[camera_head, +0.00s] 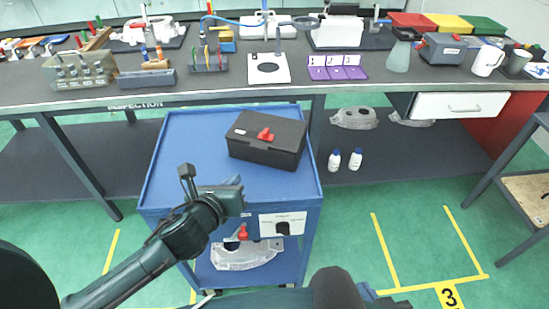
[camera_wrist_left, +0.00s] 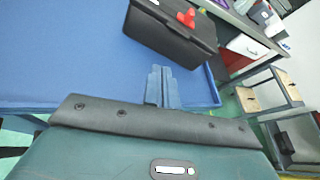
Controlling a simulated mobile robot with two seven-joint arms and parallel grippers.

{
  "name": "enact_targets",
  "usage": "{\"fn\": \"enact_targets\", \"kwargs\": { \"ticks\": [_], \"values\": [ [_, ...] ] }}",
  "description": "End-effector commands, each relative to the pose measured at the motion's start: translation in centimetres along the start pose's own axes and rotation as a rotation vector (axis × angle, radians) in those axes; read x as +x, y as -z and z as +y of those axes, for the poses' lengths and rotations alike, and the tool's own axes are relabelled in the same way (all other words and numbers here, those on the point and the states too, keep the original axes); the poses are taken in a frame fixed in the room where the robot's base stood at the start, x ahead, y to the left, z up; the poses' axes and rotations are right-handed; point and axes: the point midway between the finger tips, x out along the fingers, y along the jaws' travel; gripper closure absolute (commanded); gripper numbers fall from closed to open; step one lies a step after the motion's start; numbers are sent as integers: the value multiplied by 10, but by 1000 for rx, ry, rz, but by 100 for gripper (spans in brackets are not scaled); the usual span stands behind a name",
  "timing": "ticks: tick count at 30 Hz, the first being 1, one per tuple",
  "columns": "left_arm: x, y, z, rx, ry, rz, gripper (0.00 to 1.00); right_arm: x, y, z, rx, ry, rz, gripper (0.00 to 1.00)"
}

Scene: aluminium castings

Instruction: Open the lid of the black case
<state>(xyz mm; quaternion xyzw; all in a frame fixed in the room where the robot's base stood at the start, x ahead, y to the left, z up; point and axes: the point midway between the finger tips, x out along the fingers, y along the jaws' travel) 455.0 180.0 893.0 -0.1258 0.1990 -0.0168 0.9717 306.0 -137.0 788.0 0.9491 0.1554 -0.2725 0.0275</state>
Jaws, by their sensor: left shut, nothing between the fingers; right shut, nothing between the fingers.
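The black case (camera_head: 262,150) sits on the blue cart top, its lid down. A red latch or handle (camera_head: 266,134) shows on the lid. In the left wrist view the case (camera_wrist_left: 165,38) is at the top, with the red part (camera_wrist_left: 187,17) on it. My left gripper (camera_head: 238,183) is over the cart's front part, nearer than the case and apart from it. Its fingers (camera_wrist_left: 162,80) are together and empty, pointing towards the case. My right gripper (camera_head: 372,294) shows partly at the bottom edge, low and right of the cart; it is shut and empty.
The blue cart top (camera_head: 185,135) is clear left of the case. Behind it stands a long workbench (camera_head: 225,88) with fixtures, purple cards and coloured bins. A casting (camera_head: 245,255) lies on the cart's lower shelf. Two white bottles (camera_head: 345,159) stand under the bench.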

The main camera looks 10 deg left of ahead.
Motion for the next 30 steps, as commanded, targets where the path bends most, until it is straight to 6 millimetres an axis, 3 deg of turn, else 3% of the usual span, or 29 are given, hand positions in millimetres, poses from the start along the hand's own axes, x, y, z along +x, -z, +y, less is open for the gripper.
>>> {"fn": "enact_targets", "kwargs": {
  "ticks": [3,6,11,22,30],
  "values": [
    [6,-10,-2,204,20,-39,100,0,0,-2,1,4,0,100],
    [10,-13,-2,277,26,-53,100,0,-1,-2,1,5,0,100],
    [26,-14,-3,287,26,-56,100,1,-1,-3,6,5,1,100],
    [90,-16,-6,283,27,-53,100,4,-2,-5,17,4,6,100],
    [108,-18,-6,283,28,-53,100,4,-1,-5,10,7,10,100]
  ]
}}
